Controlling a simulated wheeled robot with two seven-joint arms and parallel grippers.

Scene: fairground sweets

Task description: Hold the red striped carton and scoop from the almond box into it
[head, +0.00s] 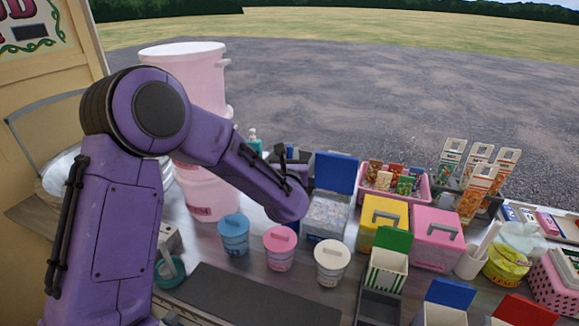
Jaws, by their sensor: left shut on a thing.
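My left arm reaches in from the left, and its wrist ends above the back row of the counter. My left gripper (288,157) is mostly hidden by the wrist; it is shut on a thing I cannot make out. A carton with a red flap (524,309) is cut off at the bottom right edge; its stripes do not show. An open box with a raised blue lid (335,172) and pale contents stands just right of my wrist. I cannot tell which box holds almonds, and no scoop is clearly visible. My right gripper is out of view.
Blue (233,238), pink (279,252) and cream (331,265) tubs stand in front of my wrist. Yellow (381,222) and pink (437,238) boxes and a green-striped carton (388,270) stand to the right. A dark mat (250,300) lies clear at the front.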

